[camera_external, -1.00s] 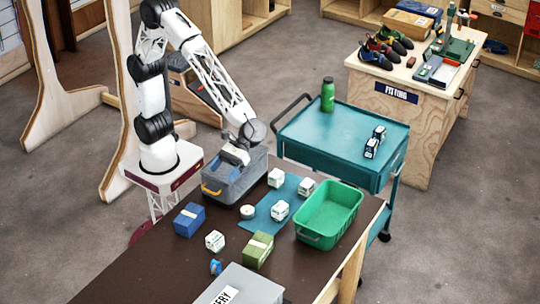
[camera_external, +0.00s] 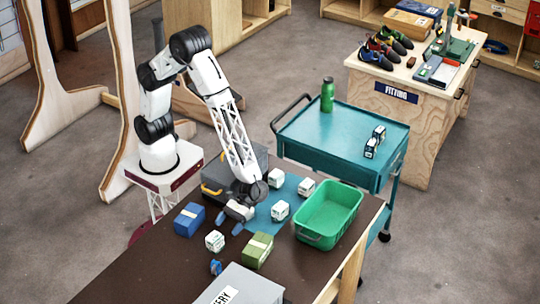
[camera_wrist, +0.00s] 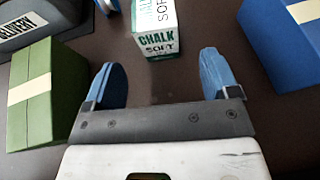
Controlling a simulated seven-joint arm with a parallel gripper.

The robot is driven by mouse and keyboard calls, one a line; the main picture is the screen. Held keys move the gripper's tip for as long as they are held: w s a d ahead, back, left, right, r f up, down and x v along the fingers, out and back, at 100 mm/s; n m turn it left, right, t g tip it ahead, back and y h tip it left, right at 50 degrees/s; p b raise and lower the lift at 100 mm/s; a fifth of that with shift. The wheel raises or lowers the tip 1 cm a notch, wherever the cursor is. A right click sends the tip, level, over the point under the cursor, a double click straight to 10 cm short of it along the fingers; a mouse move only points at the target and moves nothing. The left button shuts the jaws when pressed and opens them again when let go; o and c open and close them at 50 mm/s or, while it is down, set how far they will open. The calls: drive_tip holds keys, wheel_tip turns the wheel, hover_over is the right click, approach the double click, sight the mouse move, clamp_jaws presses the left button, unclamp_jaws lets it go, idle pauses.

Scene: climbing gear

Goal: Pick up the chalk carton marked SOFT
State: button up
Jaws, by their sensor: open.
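The white chalk carton (camera_external: 215,241) stands on the dark table between a blue box and a green box. In the wrist view the carton (camera_wrist: 155,32) shows green CHALK and dark SOFT lettering on its near face. My gripper (camera_external: 229,228) is low over the table, just right of the carton and a little behind it. In the wrist view its blue fingers (camera_wrist: 162,70) are spread wide with nothing between them. The carton is beyond the fingertips, roughly centred on the gap.
The green box (camera_wrist: 38,110) is left of my fingers and the blue box (camera_wrist: 280,45) right. A grey delivery bin (camera_external: 245,288) and a blue roll (camera_external: 215,267) are in front. More white cartons (camera_external: 280,211) and a green tub (camera_external: 328,213) stand to the right.

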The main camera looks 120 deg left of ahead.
sight(217, 242)
drive_tip(key=shift+f, duration=0.4)
drive_tip(key=shift+d, duration=0.1)
drive_tip(key=shift+x, duration=1.2)
drive_tip(key=shift+w+x, duration=0.2)
drive_tip(key=shift+x, duration=2.4)
drive_tip(key=c, duration=1)
drive_tip(key=shift+c, duration=0.2)
